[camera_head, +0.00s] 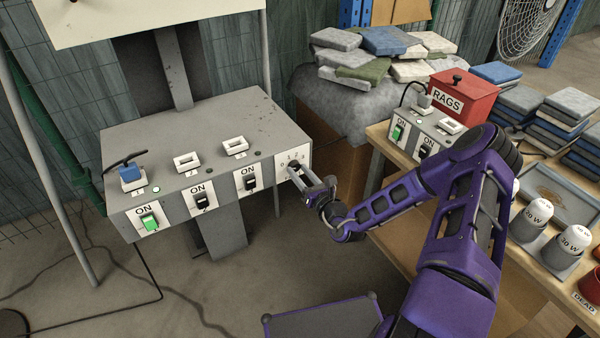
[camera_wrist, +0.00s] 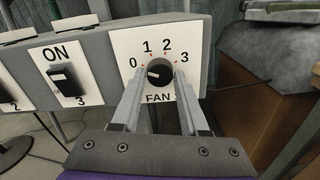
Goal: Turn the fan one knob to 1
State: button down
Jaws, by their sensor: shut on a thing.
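The fan knob is a round black dial (camera_wrist: 160,73) on a white plate (camera_wrist: 118,42) marked 0, 1, 2, 3 and FAN. Its white mark points left, toward the 0. My gripper (camera_wrist: 160,88) has one finger at each side of the knob and is shut on it. In the head view, my gripper (camera_head: 300,178) reaches the white dial plate (camera_head: 293,157) at the right end of the grey control box (camera_head: 215,150). The fingers mostly hide the knob there.
Left of the dial are ON switches, two black (camera_head: 251,182) and one green (camera_head: 150,222). A wooden table (camera_head: 400,158) at the right carries a red RAGS box (camera_head: 463,98) and another switch box. A caged fan (camera_head: 527,28) stands at the back right.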

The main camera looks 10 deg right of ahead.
jog(key=shift+r+p, duration=0.1)
jog(key=shift+p, duration=0.2)
jog(key=m+p, duration=0.2)
jog(key=m, duration=0.1)
jog(key=shift+r, duration=0.1)
jog(key=m+p, duration=0.3)
jog(key=m, duration=0.2)
jog(key=shift+m, duration=0.3)
jog(key=shift+c, duration=2.1)
grip_release()
jog(key=shift+f, duration=0.2)
jog(key=v, duration=1.7)
jog(key=shift+s, duration=0.15)
